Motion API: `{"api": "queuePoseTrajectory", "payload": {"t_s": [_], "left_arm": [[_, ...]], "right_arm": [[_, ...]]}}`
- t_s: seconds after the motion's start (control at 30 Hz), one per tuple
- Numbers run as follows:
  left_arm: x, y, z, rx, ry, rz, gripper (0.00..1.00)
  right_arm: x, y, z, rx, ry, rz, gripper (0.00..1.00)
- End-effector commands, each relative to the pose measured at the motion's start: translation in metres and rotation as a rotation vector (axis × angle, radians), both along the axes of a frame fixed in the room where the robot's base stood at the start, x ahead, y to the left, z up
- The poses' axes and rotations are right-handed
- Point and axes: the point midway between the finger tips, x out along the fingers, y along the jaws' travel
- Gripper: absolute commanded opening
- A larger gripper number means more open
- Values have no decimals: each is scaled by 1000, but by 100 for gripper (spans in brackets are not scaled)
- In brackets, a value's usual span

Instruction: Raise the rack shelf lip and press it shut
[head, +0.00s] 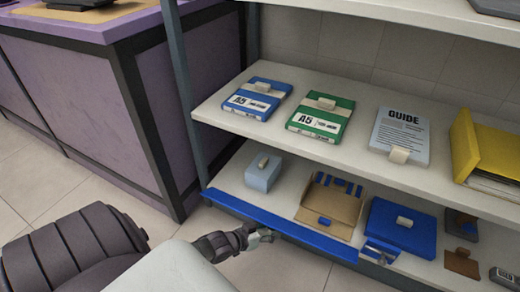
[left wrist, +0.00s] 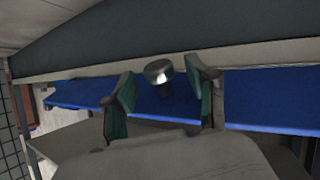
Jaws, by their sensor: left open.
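The rack shelf lip (head: 300,234) is a long blue strip along the front edge of the lower shelf. It appears tipped outward; its exact angle is hard to tell. In the left wrist view the lip (left wrist: 262,100) runs across behind my fingers, with a round metal knob (left wrist: 158,72) in front of it. My left gripper (head: 262,236) is at the front of the lip, near its middle. In the left wrist view my left gripper (left wrist: 163,92) is open, with its green-padded fingers either side of the knob and no clear contact. My right gripper is out of view.
The lower shelf holds a grey-blue box (head: 263,173), an open cardboard box (head: 331,206) and a blue case (head: 401,226). Paper packs (head: 320,117) and a guide (head: 400,137) lie on the shelf above. A rack post (head: 187,90) and purple counter (head: 110,100) stand left.

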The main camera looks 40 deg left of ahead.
Motion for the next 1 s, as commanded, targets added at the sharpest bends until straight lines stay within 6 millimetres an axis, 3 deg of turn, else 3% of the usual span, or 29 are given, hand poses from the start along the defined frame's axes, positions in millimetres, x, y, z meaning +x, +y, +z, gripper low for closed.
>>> {"api": "queuePoseTrajectory", "payload": {"t_s": [0.5, 0.7, 1.0], "left_arm": [[-86, 18, 44, 2, 5, -1, 58], [-100, 22, 51, 2, 3, 0, 58], [-100, 22, 53, 2, 2, 0, 58]], "right_arm": [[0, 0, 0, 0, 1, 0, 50], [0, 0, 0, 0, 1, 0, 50], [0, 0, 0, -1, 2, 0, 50]]}}
